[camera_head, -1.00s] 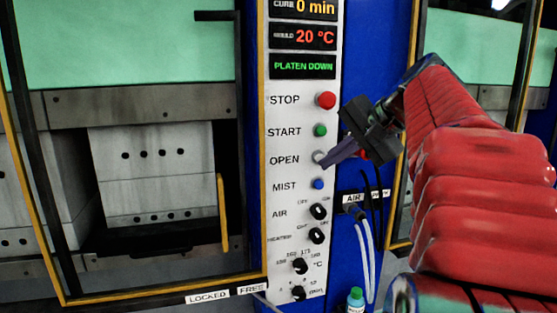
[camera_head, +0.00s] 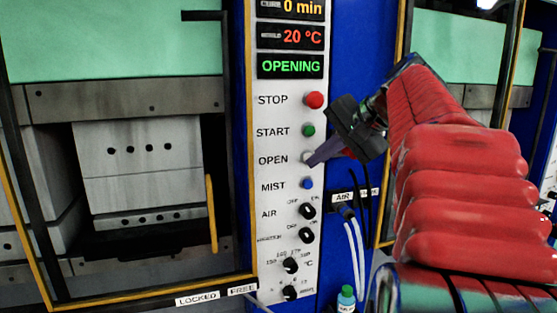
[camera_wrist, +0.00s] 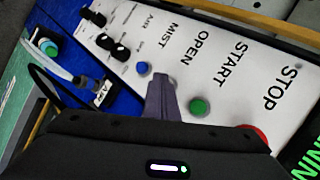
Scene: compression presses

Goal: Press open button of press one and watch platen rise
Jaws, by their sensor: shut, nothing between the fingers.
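The white control panel (camera_head: 270,190) of the press stands in the middle of the head view. Its display (camera_head: 290,66) reads OPENING in green. The pale OPEN button (camera_head: 307,157) sits below the green START button (camera_head: 308,130) and above the blue MIST button (camera_head: 307,183). My gripper (camera_head: 312,161) is shut and empty, its fingertips at the OPEN button, apparently touching it. The grey platen (camera_head: 130,98) shows on the left, above the pale mould block (camera_head: 140,160).
The red STOP button (camera_head: 314,100) is close above my fingers. A yellow-edged guard frame (camera_head: 150,295) borders the press opening.

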